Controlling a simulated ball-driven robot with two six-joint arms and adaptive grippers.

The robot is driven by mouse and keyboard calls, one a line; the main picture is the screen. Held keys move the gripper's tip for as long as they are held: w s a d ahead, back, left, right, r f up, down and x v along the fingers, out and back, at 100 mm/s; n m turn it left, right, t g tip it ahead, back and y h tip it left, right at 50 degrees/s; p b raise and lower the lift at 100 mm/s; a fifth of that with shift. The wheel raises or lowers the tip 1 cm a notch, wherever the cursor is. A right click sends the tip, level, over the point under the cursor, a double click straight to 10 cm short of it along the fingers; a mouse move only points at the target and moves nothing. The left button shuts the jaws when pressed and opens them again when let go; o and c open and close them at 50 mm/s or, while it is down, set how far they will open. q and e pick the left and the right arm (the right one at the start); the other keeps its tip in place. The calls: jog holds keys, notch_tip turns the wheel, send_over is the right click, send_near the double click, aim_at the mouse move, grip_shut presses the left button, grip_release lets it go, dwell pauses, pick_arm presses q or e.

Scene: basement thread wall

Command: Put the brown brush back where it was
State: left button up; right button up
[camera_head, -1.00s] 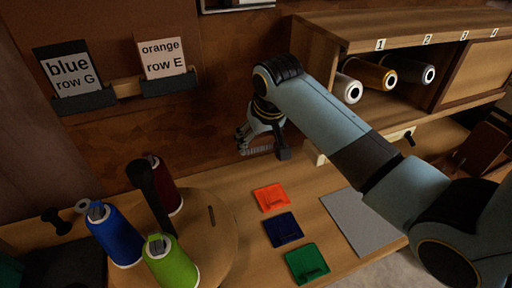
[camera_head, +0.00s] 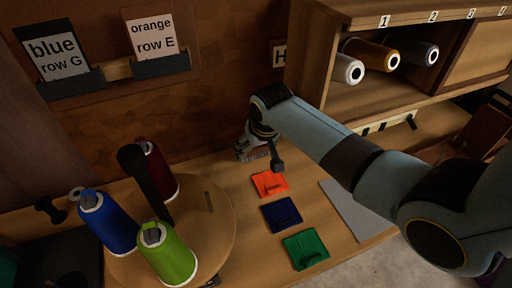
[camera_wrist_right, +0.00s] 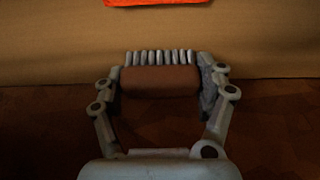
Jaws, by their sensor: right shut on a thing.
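The brown brush (camera_wrist_right: 160,82), a brown block with a row of pale bristles, is between the two fingers of my right gripper (camera_wrist_right: 160,88) in the right wrist view. The gripper is shut on it. In the head view my right gripper (camera_head: 256,152) is near the back wall, behind the orange card. There the brush is small and mostly hidden by the fingers. I cannot tell whether it touches the tabletop (camera_head: 225,170). My left gripper is not in view.
Orange (camera_head: 269,183), navy (camera_head: 282,215) and green (camera_head: 305,249) cards lie on the table, beside a grey mat (camera_head: 354,211). Blue (camera_head: 108,222), lime (camera_head: 168,255) and dark red (camera_head: 160,172) spools stand on a round stand (camera_head: 222,222). A cubby shelf (camera_head: 330,60) with spools is at right.

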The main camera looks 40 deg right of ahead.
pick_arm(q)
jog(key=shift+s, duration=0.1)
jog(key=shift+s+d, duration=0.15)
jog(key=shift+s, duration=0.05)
pick_arm(e)
jog(key=o, duration=1.2)
jog(key=shift+f, duration=0.1)
jog(key=shift+c, duration=0.2)
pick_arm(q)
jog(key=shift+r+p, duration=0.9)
pick_arm(e)
jog(key=v, duration=1.2)
